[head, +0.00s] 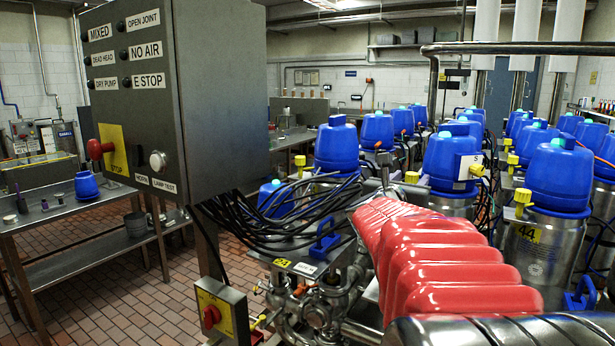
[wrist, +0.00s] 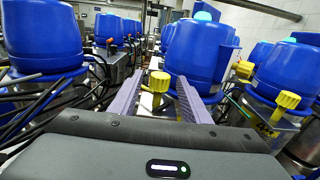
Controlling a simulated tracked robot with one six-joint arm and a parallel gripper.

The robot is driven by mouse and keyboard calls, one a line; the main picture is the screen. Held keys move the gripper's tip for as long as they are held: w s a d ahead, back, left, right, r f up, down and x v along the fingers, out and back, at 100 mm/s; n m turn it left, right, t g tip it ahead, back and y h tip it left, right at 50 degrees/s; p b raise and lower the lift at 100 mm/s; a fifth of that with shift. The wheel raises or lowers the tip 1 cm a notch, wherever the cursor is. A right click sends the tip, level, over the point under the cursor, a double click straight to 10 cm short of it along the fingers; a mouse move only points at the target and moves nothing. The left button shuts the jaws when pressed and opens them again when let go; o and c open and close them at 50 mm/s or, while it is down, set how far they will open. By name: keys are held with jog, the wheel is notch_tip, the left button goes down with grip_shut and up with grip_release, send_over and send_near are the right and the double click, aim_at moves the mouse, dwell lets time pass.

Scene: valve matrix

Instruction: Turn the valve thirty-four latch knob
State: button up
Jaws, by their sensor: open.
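A yellow latch knob (wrist: 159,82) stands upright in the wrist view, in front of a blue-capped valve (wrist: 200,50). My gripper (wrist: 160,78) is open, with one grey-purple finger on each side of the knob. Whether either finger touches it I cannot tell. In the head view, a yellow knob (head: 411,177) shows beside the middle blue-capped valve (head: 450,160), near the end of my red-sleeved arm; it appears to be the same one. No number thirty-four is readable on it. My gripper is mostly hidden behind the arm there.
Another yellow knob (wrist: 285,100) sits close on the right in the wrist view. The valve labelled 44 (head: 530,240) stands at right in the head view. Black cables (head: 290,210) run left of my arm, below a grey control box (head: 215,90).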

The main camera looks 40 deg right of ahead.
jog(key=shift+c, duration=0.3)
jog(key=c, duration=0.9)
jog(key=shift+a, duration=0.1)
jog(key=shift+c, duration=0.4)
